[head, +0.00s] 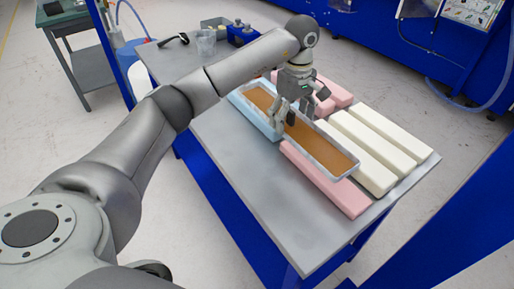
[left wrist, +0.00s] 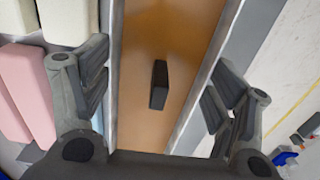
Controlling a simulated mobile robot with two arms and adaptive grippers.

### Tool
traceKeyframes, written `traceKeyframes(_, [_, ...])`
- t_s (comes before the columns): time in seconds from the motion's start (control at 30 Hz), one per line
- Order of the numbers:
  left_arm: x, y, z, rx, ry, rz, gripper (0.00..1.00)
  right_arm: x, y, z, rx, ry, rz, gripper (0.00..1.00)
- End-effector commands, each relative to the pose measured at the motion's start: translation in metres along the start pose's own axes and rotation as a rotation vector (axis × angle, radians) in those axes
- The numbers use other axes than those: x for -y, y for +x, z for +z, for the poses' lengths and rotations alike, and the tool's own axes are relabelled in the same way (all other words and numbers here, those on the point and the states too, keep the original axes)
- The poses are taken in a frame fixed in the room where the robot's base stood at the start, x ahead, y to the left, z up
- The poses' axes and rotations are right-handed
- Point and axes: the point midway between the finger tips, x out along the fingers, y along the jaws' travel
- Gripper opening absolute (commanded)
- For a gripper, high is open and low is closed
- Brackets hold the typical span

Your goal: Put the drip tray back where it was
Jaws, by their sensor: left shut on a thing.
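The drip tray (head: 325,147) is a long grey metal trough with a brown-orange inside; it also shows in the left wrist view (left wrist: 187,45). It lies lengthwise across the middle of the table area, over a light blue foam block (head: 253,117) and a pink foam block (head: 322,182). Whether it rests on them or hangs just above cannot be told. My left gripper (head: 287,116) is shut across the tray's width, one finger at each long side, as the left wrist view (left wrist: 160,98) shows. A small black block (left wrist: 159,84) shows inside the tray. My right gripper is not in view.
Several cream foam blocks (head: 380,137) lie right of the tray on the grey table (head: 222,150), with more pink blocks (head: 335,92) behind. A clear cup (head: 206,43) and small bins stand at the back. The table's front left is clear.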

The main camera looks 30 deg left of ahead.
Motion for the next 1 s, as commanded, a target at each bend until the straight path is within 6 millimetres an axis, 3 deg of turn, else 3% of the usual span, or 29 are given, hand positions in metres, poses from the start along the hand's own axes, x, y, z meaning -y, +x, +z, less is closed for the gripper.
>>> traceKeyframes(0.07, [0.021,0.005,-0.01,-0.001,-0.004,-0.004,0.49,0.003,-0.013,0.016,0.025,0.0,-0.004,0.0])
traceKeyframes(0.17, [0.043,0.016,-0.019,-0.001,-0.004,-0.004,0.49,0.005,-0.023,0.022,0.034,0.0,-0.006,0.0])
traceKeyframes(0.27, [0.06,0.033,-0.025,0.001,-0.003,-0.006,0.49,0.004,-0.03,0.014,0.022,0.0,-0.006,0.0])
traceKeyframes(0.4, [0.077,0.056,-0.032,0.001,-0.003,-0.004,0.49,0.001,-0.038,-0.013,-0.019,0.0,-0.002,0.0])
traceKeyframes(0.6, [0.088,0.073,-0.037,-0.001,-0.002,0.002,0.49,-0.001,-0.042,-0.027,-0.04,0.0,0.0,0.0])
traceKeyframes(0.73, [0.096,0.082,-0.04,0.0,-0.002,-0.002,0.49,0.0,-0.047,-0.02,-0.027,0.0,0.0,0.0])
traceKeyframes(0.87, [0.094,0.1,-0.038,0.002,-0.002,-0.002,0.49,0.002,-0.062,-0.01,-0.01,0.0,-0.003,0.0])
traceKeyframes(1.0, [0.094,0.111,-0.04,0.0,-0.001,0.001,0.49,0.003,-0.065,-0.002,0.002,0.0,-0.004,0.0])
